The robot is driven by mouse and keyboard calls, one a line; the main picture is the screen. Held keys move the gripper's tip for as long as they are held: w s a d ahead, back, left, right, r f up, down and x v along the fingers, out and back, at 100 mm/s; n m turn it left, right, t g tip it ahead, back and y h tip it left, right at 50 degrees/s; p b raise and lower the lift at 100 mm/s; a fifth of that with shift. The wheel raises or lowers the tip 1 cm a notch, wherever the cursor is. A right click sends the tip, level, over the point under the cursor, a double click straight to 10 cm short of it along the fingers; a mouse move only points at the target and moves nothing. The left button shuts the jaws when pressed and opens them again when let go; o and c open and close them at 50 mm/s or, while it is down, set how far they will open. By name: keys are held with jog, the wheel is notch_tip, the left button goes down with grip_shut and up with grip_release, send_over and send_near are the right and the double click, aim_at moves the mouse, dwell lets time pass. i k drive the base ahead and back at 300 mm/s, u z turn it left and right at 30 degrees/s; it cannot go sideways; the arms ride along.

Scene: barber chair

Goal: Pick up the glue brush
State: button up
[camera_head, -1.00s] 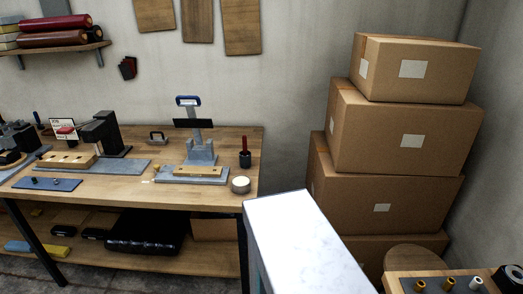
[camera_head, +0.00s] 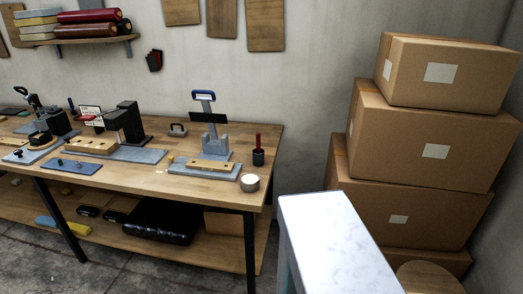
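A thin red handle (camera_head: 258,141) stands upright in a small dark cup (camera_head: 258,157) near the right end of the wooden workbench (camera_head: 140,178). It looks like the glue brush; its lower end is hidden in the cup. A round pale tin (camera_head: 249,183) sits just in front of the cup, close to the bench's front right corner. My gripper is not in view.
A grey press (camera_head: 212,140) with a blue handle stands left of the cup. A white marble-topped block (camera_head: 335,240) stands at the bench's right front. Stacked cardboard boxes (camera_head: 435,140) fill the right. Grey floor (camera_head: 120,265) shows at lower left.

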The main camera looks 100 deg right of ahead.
aim_at(258, 136)
jog(key=z, duration=4.7)
jog(key=i, duration=0.1)
jog(key=u, duration=2.85)
jog(key=i, duration=0.6)
jog(key=z, duration=0.15)
jog(key=k, duration=0.6)
jog(key=u, duration=0.05)
